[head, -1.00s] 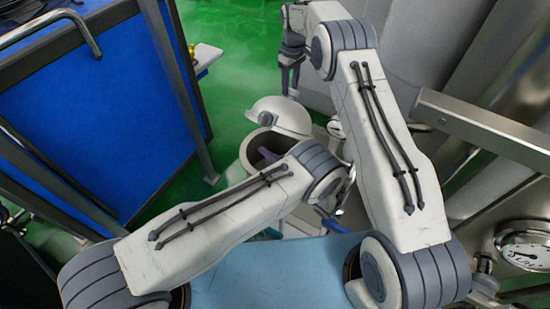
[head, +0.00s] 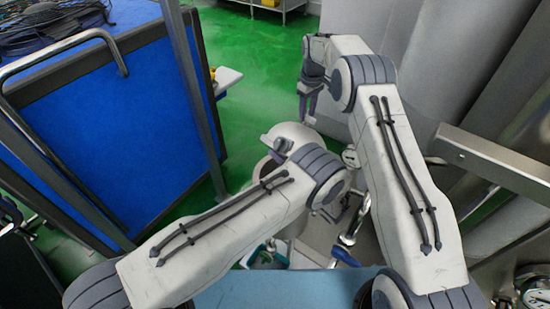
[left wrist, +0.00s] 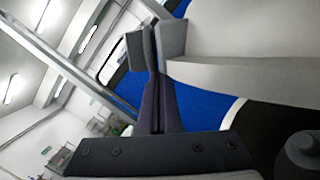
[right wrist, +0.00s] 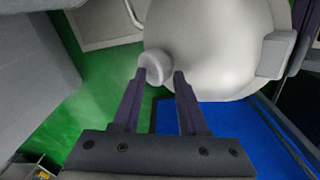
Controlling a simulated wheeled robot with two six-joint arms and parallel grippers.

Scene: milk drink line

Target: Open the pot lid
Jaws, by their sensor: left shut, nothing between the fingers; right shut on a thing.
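The pot (head: 262,175) stands beyond my left arm in the head view, largely hidden by it. Its pale domed lid (head: 300,133) is raised and tilted at the back of the mouth, and it fills the upper right wrist view (right wrist: 220,55). My right gripper (head: 309,117) is at the lid's far side, its fingers shut on the small round lid knob (right wrist: 156,68). My left gripper (left wrist: 152,80) is shut and empty, its fingers together beside a pale surface. In the head view it is by the lid's near left side, partly hidden; contact is unclear.
A blue-panelled cart (head: 110,130) with a metal rail stands at the left. Large grey cylinders (head: 460,60) and a steel bar (head: 490,155) are close to my right arm. Green floor (head: 250,70) is open behind the pot. A light-blue surface (head: 280,290) lies in front.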

